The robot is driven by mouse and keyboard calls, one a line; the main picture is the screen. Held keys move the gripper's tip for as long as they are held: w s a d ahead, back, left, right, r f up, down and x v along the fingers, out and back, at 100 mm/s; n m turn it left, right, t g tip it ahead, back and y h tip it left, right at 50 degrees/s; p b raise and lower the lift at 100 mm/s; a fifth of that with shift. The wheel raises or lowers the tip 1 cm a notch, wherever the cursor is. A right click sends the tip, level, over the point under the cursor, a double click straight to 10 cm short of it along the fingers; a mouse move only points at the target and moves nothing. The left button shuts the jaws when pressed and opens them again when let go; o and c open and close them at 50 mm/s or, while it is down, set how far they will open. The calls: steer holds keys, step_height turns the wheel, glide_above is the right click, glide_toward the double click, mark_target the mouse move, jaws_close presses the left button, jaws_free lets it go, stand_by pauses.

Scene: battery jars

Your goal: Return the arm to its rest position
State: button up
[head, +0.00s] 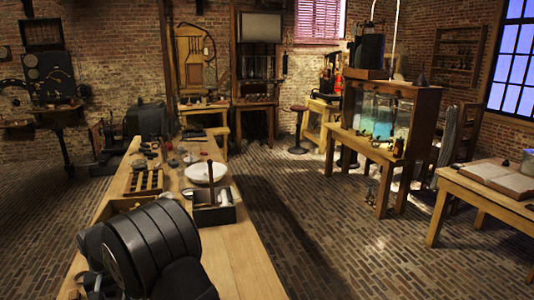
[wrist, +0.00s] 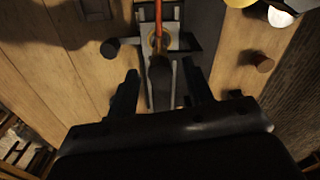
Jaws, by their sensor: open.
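My gripper (wrist: 160,70) shows in the wrist view with its two dark fingers spread apart. A dark, rounded upright piece (wrist: 160,85) appears in the gap between them, with no clear contact on either finger. Beyond it an orange-brown rod (wrist: 158,15) runs over a pale grey fitting (wrist: 172,42). I cannot tell whether a gap in depth separates the fingers from the dark piece. I cannot make out the gripper's fingers in the head view.
The long wooden bench (head: 240,262) carries a white round dish (head: 206,172), a dark open tray (head: 213,214) and a wooden rack (head: 145,182). A small brown cylinder (wrist: 263,63) lies right of the fingers.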

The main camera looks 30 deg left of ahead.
steer(key=n, duration=0.7)
stand_by(0.4)
steer(key=o, duration=1.2)
steer(key=shift+c, duration=0.2)
steer(key=s+d+r+m+g+y, duration=0.15)
steer(key=s+d+r+m, duration=0.3)
steer(key=r, duration=0.65)
steer(key=s+d+r+m+y, duration=0.3)
steer(key=s+d+r+m, duration=0.15)
steer(key=r, duration=0.65)
steer(key=s+a+f+m, duration=0.1)
steer(key=a+f, duration=0.3)
steer(key=f, duration=0.5)
steer(key=shift+s+a+f, duration=0.15)
steer(key=shift+a+f, duration=0.1)
steer(key=shift+r, duration=0.1)
